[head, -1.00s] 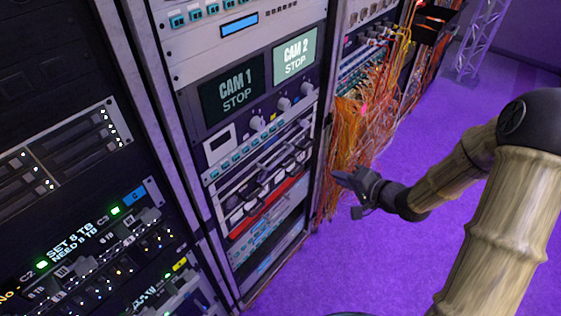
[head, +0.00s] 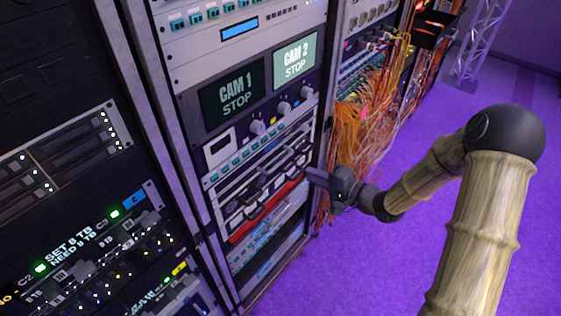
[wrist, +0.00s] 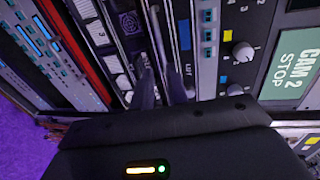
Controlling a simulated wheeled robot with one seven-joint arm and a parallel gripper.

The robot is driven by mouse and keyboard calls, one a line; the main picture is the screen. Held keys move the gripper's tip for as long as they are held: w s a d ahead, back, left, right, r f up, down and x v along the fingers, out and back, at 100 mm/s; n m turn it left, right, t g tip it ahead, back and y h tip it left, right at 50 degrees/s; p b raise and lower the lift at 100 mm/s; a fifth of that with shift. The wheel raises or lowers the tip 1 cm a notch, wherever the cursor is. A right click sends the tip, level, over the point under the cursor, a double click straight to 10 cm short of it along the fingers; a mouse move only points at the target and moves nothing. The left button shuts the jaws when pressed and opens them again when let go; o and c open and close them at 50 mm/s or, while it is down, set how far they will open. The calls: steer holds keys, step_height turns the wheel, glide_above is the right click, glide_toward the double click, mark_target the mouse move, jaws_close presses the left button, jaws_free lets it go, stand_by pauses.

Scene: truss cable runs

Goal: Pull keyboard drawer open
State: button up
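The keyboard drawer appears to be one of the slim fronts with a long bar handle (head: 262,172) in the middle rack, under the teal button strip. I cannot tell exactly which front it is. In the wrist view, a pale bar handle (wrist: 155,30) runs up the picture just beyond the fingertips. My gripper (head: 311,174) is at the right edge of that rack, level with the bar handles. In the wrist view its two fingers (wrist: 163,82) are apart with a gap between them, pointing at the fronts. Nothing shows held. Contact with a handle cannot be told.
The CAM 1 and CAM 2 screens (head: 232,97) sit above. A red strip (head: 262,212) lies below the handles. Orange cables (head: 362,120) hang close to the right, behind my gripper. Purple floor (head: 390,250) is open in front at the right.

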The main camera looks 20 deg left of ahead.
mark_target(280, 161)
steer(key=p+x, duration=0.1)
steer(key=x, duration=1.1)
steer(key=shift+w+a+f, duration=0.1)
steer(key=shift+a, duration=0.25)
jaws_close()
